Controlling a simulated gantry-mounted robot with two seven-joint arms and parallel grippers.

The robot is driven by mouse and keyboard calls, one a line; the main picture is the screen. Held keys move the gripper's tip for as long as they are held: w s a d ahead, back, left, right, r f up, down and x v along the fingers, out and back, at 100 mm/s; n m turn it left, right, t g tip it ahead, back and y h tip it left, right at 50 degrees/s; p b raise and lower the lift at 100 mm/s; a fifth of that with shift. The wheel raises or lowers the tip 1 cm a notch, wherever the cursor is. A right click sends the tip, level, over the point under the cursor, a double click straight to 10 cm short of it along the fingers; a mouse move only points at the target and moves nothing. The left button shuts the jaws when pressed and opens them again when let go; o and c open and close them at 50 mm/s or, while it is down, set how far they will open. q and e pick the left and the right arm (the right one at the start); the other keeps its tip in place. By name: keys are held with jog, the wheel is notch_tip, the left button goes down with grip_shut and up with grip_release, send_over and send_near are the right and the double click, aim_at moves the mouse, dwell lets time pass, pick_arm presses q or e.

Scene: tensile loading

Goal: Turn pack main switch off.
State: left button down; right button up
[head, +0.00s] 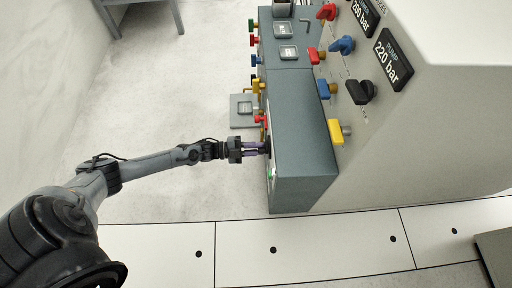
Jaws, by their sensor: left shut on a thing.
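My left gripper (262,148) reaches in from the left, level with the left face of the grey-green console (305,150). Its fingers are shut on a small dark switch on that face, which the fingers mostly hide. I cannot read a label or tell the switch's position. A small green spot (271,174) shows on the same face, just below the gripper in the picture. My right gripper is not in view.
A large pale panel (410,120) with coloured handles, a black knob (360,91) and a "PUMP 220 bar" sign (393,59) stands right. The floor left of the console is mostly clear.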

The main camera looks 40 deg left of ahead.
pick_arm(q)
jog(key=shift+s+f+m, duration=0.1)
jog(key=shift+f+m, duration=0.05)
jog(key=shift+m, duration=1.75)
jog(key=shift+f+m, duration=0.1)
jog(key=shift+m, duration=1.8)
jog(key=c, duration=1)
grip_release()
jog(key=shift+c, duration=0.2)
jog(key=p+v, duration=0.3)
jog(key=v, duration=0.7)
jog(key=shift+s+a, duration=0.25)
jog(key=shift+s, duration=0.05)
